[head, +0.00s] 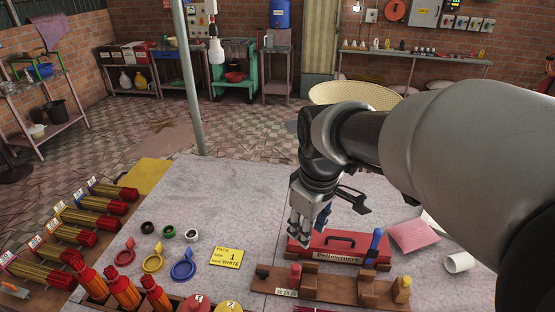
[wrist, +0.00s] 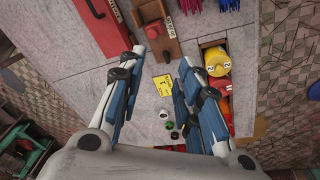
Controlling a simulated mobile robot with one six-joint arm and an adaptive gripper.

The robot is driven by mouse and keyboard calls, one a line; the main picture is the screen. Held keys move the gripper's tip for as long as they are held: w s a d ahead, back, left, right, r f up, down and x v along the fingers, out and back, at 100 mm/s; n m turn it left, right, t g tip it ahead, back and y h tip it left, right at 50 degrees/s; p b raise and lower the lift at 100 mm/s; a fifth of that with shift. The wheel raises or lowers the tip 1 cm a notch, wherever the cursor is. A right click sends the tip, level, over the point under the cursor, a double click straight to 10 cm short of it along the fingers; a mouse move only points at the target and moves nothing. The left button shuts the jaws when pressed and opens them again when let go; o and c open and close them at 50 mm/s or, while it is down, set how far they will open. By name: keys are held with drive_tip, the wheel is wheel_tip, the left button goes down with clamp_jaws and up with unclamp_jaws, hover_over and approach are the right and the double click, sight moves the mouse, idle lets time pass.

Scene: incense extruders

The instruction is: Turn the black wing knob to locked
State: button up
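A small black knob (head: 262,273), which looks like the wing knob, sits at the left end of a brown wooden stand (head: 335,290) on the table. Its exact turn angle is too small to read. My gripper (head: 308,228) is above the table, behind the stand and by the left end of the red box. In the wrist view my gripper (wrist: 160,57) has its fingers wide apart with nothing between them, not touching the knob.
A yellow card (head: 229,257) and colored rings lie left. A white cup (head: 459,262) lies right.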

drive_tip(key=w+a+f+n+g, duration=0.1)
drive_tip(key=w+a+f+n, duration=0.2)
drive_tip(key=w+a+f, duration=0.15)
drive_tip(key=n, duration=0.4)
hover_over(262, 271)
wheel_tip(262, 271, down, 8)
drive_tip(key=shift+g, duration=0.4)
wheel_tip(262, 271, down, 17)
drive_tip(key=b, duration=0.3)
drive_tip(key=shift+r, duration=0.15)
drive_tip(key=shift+c, duration=0.6)
clamp_jaws()
